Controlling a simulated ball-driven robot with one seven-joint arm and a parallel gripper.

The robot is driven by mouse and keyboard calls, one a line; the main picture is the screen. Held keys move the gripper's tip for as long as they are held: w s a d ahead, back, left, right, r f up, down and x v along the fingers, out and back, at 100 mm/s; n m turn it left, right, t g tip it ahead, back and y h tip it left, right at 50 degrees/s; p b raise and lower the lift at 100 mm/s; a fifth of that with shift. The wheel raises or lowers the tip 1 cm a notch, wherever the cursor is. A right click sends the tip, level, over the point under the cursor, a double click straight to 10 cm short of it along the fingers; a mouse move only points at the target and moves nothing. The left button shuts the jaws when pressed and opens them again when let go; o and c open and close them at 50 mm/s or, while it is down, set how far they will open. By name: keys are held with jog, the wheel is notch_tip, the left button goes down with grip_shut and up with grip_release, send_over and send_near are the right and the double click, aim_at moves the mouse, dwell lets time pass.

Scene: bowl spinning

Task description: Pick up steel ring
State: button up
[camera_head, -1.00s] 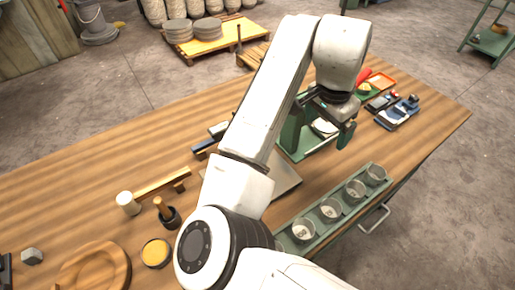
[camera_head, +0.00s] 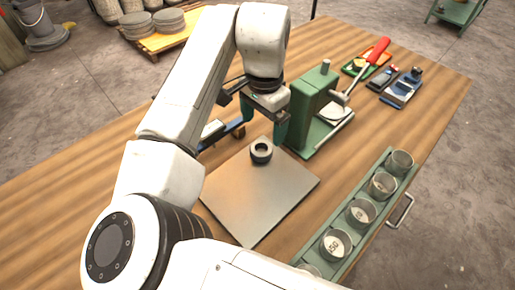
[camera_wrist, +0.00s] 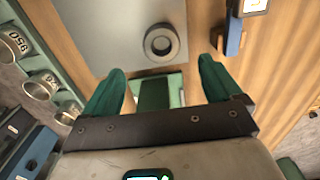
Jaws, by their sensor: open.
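The steel ring (camera_head: 261,158) is a small dark grey ring lying flat on a square metal plate (camera_head: 240,205) on the wooden table. In the wrist view the ring (camera_wrist: 161,57) shows at top centre, with its hole facing the camera. My gripper (camera_head: 252,115) is above the table, just behind the ring in the head view. In the wrist view my gripper (camera_wrist: 162,68) is open, its two green fingers wide apart and empty. The ring lies beyond the fingertips, not between them. Part of the plate is cut off in the wrist view.
A green press (camera_head: 312,105) with a red-handled lever (camera_head: 372,53) stands close to the right of my gripper. A green rack (camera_head: 372,209) with several metal cups lies along the right edge. Blue-based tools (camera_head: 402,88) sit at the far right.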

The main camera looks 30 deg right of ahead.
aim_at(261, 150)
notch_tip(261, 150, down, 8)
jog(key=shift+w+a+f+p, duration=0.1)
jog(key=shift+w+f+p, duration=0.1)
jog(key=shift+p, duration=0.4)
jog(key=c, duration=1.4)
